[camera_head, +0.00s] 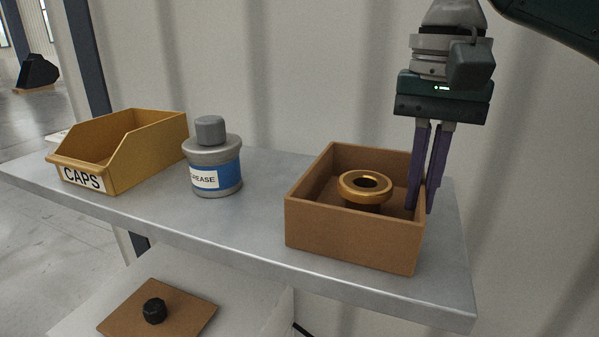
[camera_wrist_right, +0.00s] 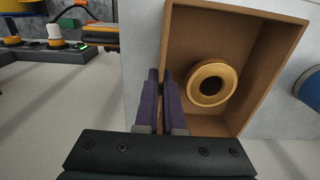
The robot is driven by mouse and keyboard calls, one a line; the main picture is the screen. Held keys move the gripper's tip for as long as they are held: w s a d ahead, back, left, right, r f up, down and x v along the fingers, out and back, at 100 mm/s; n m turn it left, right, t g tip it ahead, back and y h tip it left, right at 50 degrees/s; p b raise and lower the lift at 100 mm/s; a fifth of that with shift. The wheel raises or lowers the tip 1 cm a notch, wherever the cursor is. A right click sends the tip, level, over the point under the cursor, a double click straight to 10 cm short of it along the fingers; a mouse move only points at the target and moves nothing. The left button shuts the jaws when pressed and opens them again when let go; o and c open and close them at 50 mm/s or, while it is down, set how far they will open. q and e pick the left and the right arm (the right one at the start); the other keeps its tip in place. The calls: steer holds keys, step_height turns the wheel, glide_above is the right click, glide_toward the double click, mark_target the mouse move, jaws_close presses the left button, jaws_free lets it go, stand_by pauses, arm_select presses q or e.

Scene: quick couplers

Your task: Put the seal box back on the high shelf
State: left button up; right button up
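The seal box is a brown open-topped box (camera_head: 350,238) at the right part of the upper grey shelf (camera_head: 255,240). It looks level and on the shelf surface. A gold flanged ring (camera_head: 365,187) is inside it, and it also shows in the right wrist view (camera_wrist_right: 211,88). My right gripper (camera_head: 422,207) points down at the box's right wall, one finger inside and one outside. In the right wrist view the fingers (camera_wrist_right: 160,80) are close together with the brown wall (camera_wrist_right: 168,40) between them, shut on it. My left gripper is not in view.
A grey grease can (camera_head: 212,170) with a blue label and a yellow CAPS bin (camera_head: 125,160) stand left on the same shelf. Below, a brown board (camera_head: 185,310) carries a black cap (camera_head: 154,311). A corrugated wall is close behind. Shelf surface is free between can and box.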

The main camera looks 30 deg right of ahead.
steer(key=o, duration=0.5)
steer(key=shift+c, duration=0.2)
steer(key=shift+r+b, duration=0.35)
steer(key=shift+r, duration=0.2)
step_height(320, 180, up, 11)
steer(key=shift+p, duration=0.3)
steer(key=shift+r, duration=0.1)
